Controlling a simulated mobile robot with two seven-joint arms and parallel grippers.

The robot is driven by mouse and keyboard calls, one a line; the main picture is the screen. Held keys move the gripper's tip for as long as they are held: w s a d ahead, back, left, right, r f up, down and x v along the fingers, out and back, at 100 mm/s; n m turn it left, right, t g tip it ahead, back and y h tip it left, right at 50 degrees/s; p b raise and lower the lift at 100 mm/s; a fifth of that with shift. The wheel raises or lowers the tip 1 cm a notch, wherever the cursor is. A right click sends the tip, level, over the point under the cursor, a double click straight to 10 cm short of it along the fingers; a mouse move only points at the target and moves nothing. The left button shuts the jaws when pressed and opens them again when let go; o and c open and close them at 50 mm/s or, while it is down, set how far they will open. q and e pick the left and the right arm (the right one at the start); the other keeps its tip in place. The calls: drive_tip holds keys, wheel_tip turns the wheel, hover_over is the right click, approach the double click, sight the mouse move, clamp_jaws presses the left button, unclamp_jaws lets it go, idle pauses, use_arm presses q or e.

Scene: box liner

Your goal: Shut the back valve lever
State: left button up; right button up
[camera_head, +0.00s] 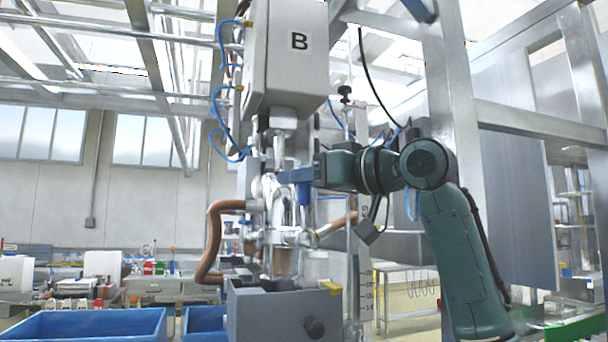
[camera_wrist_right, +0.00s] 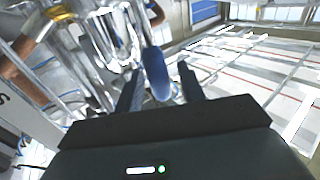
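The filling machine (camera_head: 290,60), a grey box marked B over shiny metal pipework (camera_head: 285,210), stands in the middle of the head view. My right gripper (camera_head: 296,178) reaches in from the right at the pipework. In the right wrist view a blue valve lever (camera_wrist_right: 157,75) lies between the two dark fingers of my right gripper (camera_wrist_right: 160,88). The fingers stand apart, with a gap visible beside the lever, so the gripper looks open around it. Which valve this lever belongs to is not clear. My left gripper is not in view.
Brown hoses (camera_head: 214,240) loop at both sides of the pipework. A grey box (camera_head: 262,308) stands below it. A metal frame post (camera_head: 447,90) rises behind my right arm. A blue bin (camera_head: 90,322) is at lower left.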

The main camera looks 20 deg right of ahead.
clamp_jaws()
idle(0.5)
